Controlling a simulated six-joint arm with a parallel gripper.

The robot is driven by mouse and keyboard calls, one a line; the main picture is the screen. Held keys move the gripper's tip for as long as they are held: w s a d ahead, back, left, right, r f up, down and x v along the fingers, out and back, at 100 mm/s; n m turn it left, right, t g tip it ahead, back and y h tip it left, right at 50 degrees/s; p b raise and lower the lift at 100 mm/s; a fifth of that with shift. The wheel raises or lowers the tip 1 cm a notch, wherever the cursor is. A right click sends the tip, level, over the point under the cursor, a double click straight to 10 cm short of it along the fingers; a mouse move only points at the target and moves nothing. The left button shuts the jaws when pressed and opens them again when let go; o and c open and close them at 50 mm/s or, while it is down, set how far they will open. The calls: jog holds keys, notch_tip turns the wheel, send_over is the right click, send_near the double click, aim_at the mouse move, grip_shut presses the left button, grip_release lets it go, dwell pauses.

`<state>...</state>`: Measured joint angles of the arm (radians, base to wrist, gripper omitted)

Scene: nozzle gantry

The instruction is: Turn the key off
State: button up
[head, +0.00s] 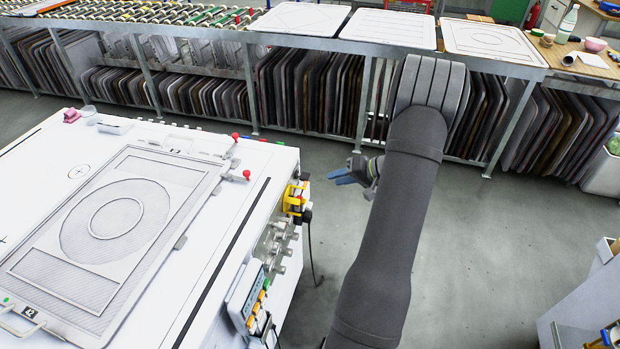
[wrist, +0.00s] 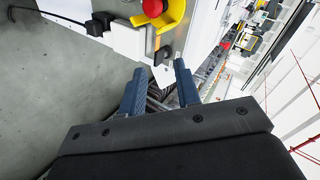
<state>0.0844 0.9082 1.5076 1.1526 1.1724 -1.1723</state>
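A small dark part that looks like the key (wrist: 164,54) sits on a grey plate beside the yellow housing (wrist: 176,18) with the red button (wrist: 154,7) in the wrist view. Its turn position is too small to tell. In the head view the yellow housing (head: 295,199) is on the right side of the white table, and the key is not clear there. My gripper (head: 337,177) is to the right of that panel, apart from it. In the wrist view my gripper (wrist: 160,68) has its two blue fingers apart with nothing held; the dark part appears just beyond the fingertips.
A black plug (wrist: 98,24) with a cable stands beside the yellow housing. Valves and fittings (head: 277,243) and a grey control box (head: 243,290) line the same table side. The white table (head: 225,185) carries a framed plate (head: 150,255). Open floor (head: 490,240) lies to the right.

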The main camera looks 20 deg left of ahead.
jog(key=f+m+y, duration=0.1)
jog(key=f+m, duration=0.1)
jog(key=m, duration=0.6)
jog(key=n+t+y, duration=0.4)
jog(key=n+t, duration=0.2)
jog(key=n, duration=2.9)
send_near(305, 176)
jog(key=x, duration=0.8)
jog(key=shift+w+f+n, duration=0.2)
jog(key=shift+f+n, duration=0.1)
jog(key=shift+a, duration=0.1)
grip_shut()
